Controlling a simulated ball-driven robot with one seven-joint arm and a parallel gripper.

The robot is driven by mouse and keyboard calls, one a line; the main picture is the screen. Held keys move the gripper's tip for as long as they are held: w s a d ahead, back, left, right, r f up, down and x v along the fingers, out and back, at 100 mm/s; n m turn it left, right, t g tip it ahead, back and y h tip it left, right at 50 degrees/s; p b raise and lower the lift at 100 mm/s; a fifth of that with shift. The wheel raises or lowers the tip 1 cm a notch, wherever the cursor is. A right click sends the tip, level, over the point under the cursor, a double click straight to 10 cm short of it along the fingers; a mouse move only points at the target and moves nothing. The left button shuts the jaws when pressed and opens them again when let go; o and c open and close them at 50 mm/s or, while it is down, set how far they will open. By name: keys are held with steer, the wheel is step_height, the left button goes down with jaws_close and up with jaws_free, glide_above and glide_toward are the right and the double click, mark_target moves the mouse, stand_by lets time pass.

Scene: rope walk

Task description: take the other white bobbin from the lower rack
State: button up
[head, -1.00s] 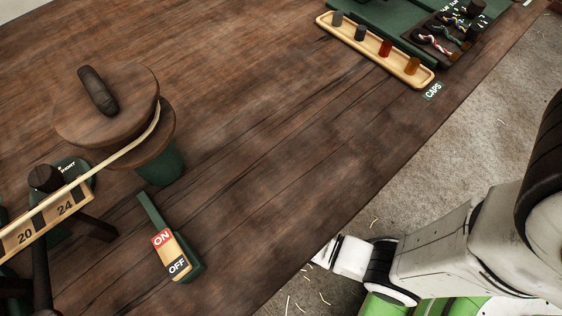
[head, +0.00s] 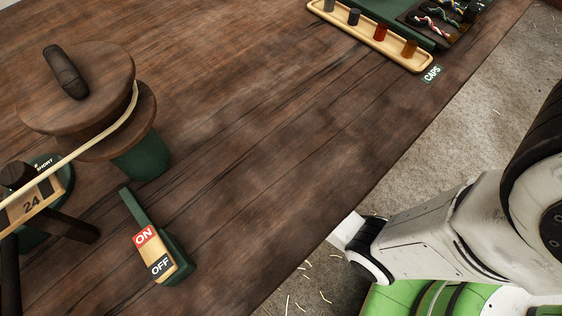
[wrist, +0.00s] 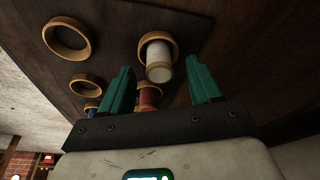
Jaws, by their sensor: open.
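In the wrist view a white bobbin (wrist: 159,64) sticks out of a tan ring in the dark wooden rack (wrist: 112,40). My gripper (wrist: 161,68) is open, with its green fingers pointing at the rack. The white bobbin shows between the fingertips, with a visible gap on each side. How far the tips are from it in depth I cannot tell. A red bobbin (wrist: 148,96) sits in a ring just below the white one in the picture, partly behind the gripper body. My gripper and the rack are not visible in the head view.
Two rings left of the white bobbin look empty, and a blue bobbin (wrist: 92,106) sits low left. In the head view the bench top (head: 300,130) holds a switch box (head: 158,255), a capstan-like wooden drum (head: 85,85) and a tray of caps (head: 385,45).

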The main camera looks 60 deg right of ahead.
steer(key=shift+f, duration=0.6)
steer(key=shift+c, duration=0.4)
steer(key=c, duration=1)
steer(key=shift+r, duration=0.2)
steer(key=shift+d+r+p, duration=0.1)
steer(key=shift+r+p, duration=0.35)
steer(key=shift+p, duration=0.1)
steer(key=shift+r, duration=0.15)
